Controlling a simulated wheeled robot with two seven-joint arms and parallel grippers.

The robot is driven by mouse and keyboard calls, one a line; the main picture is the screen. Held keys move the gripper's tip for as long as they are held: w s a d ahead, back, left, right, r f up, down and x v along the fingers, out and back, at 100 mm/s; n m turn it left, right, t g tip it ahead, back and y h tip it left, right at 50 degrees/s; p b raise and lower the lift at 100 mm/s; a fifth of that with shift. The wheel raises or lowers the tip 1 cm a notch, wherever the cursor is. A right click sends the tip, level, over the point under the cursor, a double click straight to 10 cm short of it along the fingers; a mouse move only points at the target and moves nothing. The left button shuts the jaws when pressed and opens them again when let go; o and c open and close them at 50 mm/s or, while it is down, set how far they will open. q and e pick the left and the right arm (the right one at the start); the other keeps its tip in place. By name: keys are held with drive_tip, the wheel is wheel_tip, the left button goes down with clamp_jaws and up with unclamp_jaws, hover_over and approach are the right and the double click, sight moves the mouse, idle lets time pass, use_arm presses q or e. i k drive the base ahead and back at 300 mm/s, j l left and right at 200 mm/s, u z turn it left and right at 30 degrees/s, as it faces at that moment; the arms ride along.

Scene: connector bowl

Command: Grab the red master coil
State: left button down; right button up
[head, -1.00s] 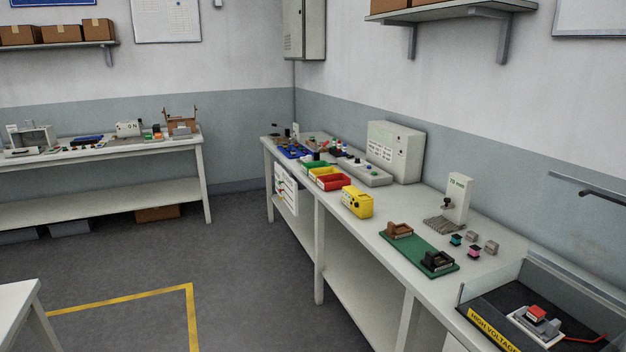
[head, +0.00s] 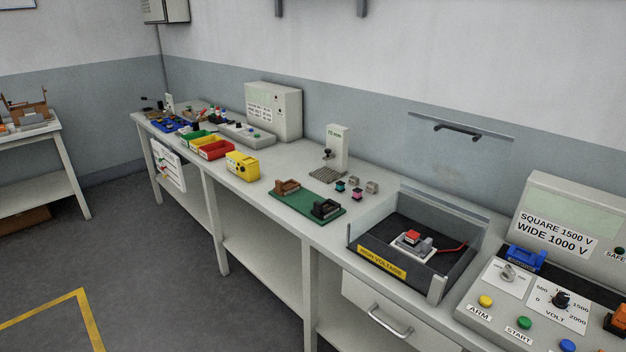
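A small red block (head: 412,237) sits on a white and grey fixture (head: 420,248) inside the dark open box marked HIGH VOLTAGE (head: 382,263). I cannot tell whether this red block is the master coil. Small teal (head: 340,185) and pink (head: 357,193) coil-like parts stand on the bench, beside small grey blocks (head: 371,187). Small red items (head: 221,112) also show near the bench's far end, too small to make out. Neither of my grippers is in view.
A green board (head: 300,208) with brown and black holders lies left of the box. Green, yellow and red bins (head: 215,150) and a yellow device (head: 242,166) stand farther left. A control panel (head: 525,300) fills the right end. Grey floor lies open before the bench.

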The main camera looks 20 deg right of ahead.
sight(412, 237)
drive_tip(key=l+z, duration=0.1)
drive_tip(key=z, duration=1.15)
